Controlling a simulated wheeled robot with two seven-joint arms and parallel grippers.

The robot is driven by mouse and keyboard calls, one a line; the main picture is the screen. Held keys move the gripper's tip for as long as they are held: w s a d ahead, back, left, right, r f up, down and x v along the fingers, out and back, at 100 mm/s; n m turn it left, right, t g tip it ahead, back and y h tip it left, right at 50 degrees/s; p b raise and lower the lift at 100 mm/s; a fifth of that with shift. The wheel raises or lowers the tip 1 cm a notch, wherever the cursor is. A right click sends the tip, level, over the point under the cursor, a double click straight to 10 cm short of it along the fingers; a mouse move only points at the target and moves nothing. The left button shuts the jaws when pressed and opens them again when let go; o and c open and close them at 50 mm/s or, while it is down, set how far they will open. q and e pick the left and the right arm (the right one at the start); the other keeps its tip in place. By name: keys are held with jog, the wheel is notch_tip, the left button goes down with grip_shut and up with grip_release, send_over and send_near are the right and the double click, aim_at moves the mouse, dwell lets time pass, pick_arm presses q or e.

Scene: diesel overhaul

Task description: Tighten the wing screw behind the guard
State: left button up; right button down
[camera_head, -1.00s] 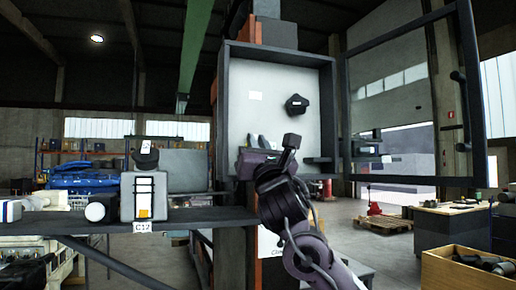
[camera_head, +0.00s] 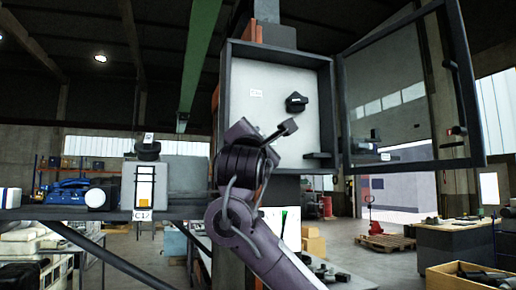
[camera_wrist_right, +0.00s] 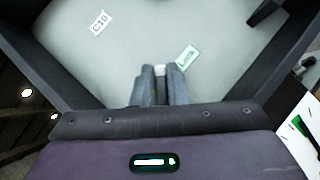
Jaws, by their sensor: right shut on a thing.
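The guard (camera_head: 472,110), a dark-framed clear door with a handle, stands swung open to the right of the shallow dark box. My right gripper (camera_wrist_right: 164,72) reaches into the box toward its pale back panel (camera_wrist_right: 150,30). In the wrist view the two grey fingers are close together, shut on a small pale piece, which I take for the wing screw (camera_wrist_right: 160,70). The fingers hide most of it, so its shape and angle cannot be told. My left gripper is not in view.
A C10 label (camera_wrist_right: 99,23) and a green-edged tag (camera_wrist_right: 187,55) are on the panel. The box's side walls (camera_wrist_right: 40,65) flank the gripper. A shelf (camera_head: 100,213) extends left.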

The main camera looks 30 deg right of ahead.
jog(key=shift+s+r+m, duration=0.1)
jog(key=shift+s+m, duration=0.05)
jog(key=shift+m, duration=0.45)
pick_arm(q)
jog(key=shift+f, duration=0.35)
pick_arm(e)
jog(key=shift+g, duration=0.4)
jog(key=shift+s+m+g+b, duration=0.1)
jog(key=shift+m+g+b, duration=0.4)
jog(key=shift+m+b, duration=0.4)
jog(key=shift+m+g+h, duration=0.3)
jog(key=shift+m+g, duration=0.1)
jog(key=shift+m, duration=0.3)
jog(key=shift+m+g+b, duration=0.45)
jog(key=shift+m+g, duration=0.05)
jog(key=shift+m, duration=0.5)
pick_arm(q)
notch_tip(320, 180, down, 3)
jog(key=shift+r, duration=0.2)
pick_arm(e)
jog(key=shift+r+m+g, duration=0.1)
jog(key=shift+m+g, duration=0.2)
